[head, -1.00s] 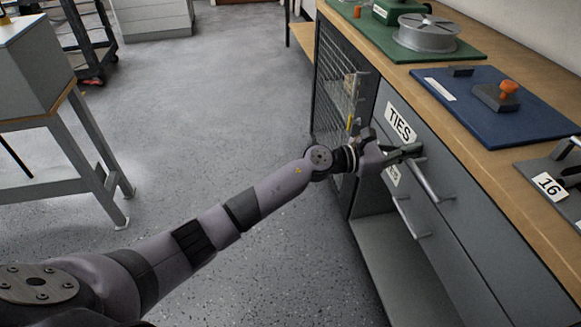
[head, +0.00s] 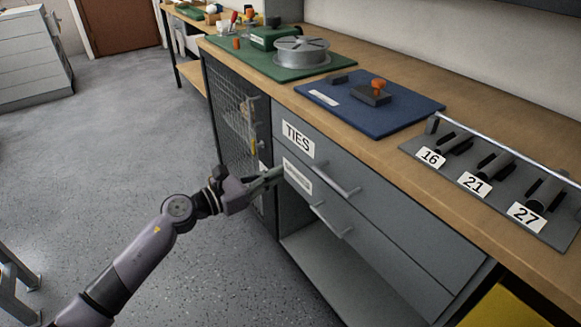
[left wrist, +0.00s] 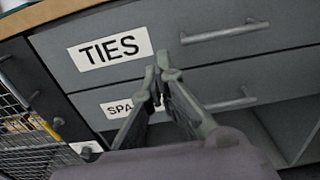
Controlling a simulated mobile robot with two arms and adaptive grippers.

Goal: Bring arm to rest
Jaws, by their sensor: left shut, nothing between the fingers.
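My left arm (head: 150,245) reaches in from the lower left of the head view. My left gripper (head: 276,175) is shut and empty in front of the drawers. In the left wrist view its fingertips (left wrist: 160,75) meet near the drawer fronts. The upper drawer (head: 345,165) carries a "TIES" label (head: 298,138) and has a bar handle (head: 336,183). The drawer below (head: 365,240) has a label partly covered by the fingertips; in the left wrist view it begins "SPA" (left wrist: 118,106). Both drawers look shut. My right gripper is not in view.
On the wooden bench (head: 400,135) are a green mat with a metal spool (head: 301,50), a blue mat (head: 415,110) with an orange-knobbed tool, and a rack numbered 16, 21, 27 (head: 475,183). A mesh-door cabinet (head: 235,110) stands left of the drawers.

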